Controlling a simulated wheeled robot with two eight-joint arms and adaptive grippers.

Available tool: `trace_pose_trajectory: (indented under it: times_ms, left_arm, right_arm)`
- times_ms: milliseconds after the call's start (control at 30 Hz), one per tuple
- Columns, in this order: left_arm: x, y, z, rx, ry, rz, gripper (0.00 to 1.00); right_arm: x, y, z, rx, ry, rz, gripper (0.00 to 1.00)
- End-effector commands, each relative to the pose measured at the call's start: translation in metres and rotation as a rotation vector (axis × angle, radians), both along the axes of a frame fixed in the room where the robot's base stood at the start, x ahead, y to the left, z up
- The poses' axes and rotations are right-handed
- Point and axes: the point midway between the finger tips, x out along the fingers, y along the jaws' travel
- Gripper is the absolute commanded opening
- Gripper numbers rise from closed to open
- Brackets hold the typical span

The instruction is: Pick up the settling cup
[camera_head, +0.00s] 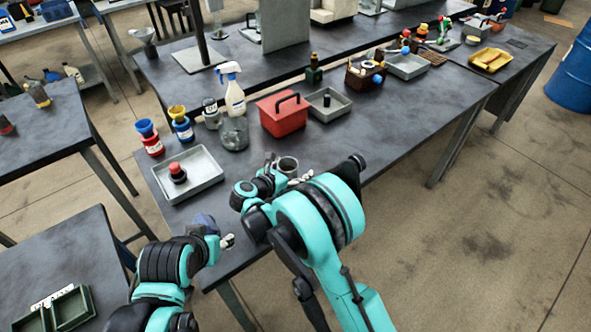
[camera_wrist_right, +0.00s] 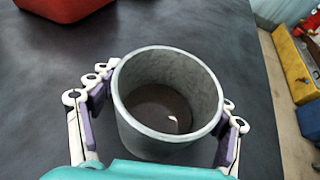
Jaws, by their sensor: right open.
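The settling cup is a grey, open-topped cylinder (camera_wrist_right: 167,100) standing on the dark table, with a dark bottom inside. It also shows small in the head view (camera_head: 288,166), partly hidden by my right arm. My right gripper (camera_wrist_right: 160,110) is open, with one finger on each side of the cup; the finger pads look close to its wall, with a gap at the right.
A red toolbox (camera_head: 284,116) stands behind the cup, beside a grey tray (camera_head: 340,107). A glass jar (camera_head: 234,134), spray bottle (camera_head: 234,95) and several small bottles stand to the left. Another grey tray (camera_head: 206,184) holds a red-capped item (camera_head: 177,173). Table to the cup's right is clear.

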Motion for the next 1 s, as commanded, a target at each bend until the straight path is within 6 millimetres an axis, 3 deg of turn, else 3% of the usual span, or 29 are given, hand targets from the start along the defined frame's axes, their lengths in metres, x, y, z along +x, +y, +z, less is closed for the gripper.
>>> trace_pose_trajectory:
  times_ms: [133, 300, 400, 1000]
  left_arm:
    - [-0.0003, 0.0, -0.0001, 0.0, 0.0, 0.0, 0.47]
    - [-0.0002, 0.0, 0.0, 0.0, 0.0, 0.0, 0.47]
    - [-0.0001, 0.0, 0.0, 0.0, 0.0, 0.0, 0.47]
    - [-0.0002, 0.0, 0.0018, 0.0, 0.0, 0.0, 0.47]
  right_arm:
    - [0.0, 0.0001, 0.0003, 0.0, 0.0, 0.001, 0.77]
    - [0.0001, -0.0001, 0.0003, 0.0, 0.0, 0.001, 0.32]
    - [0.0001, -0.0001, 0.0001, 0.0, 0.0, 0.001, 0.1]
    - [0.0001, -0.0001, 0.0038, 0.0, 0.0, 0.001, 0.07]
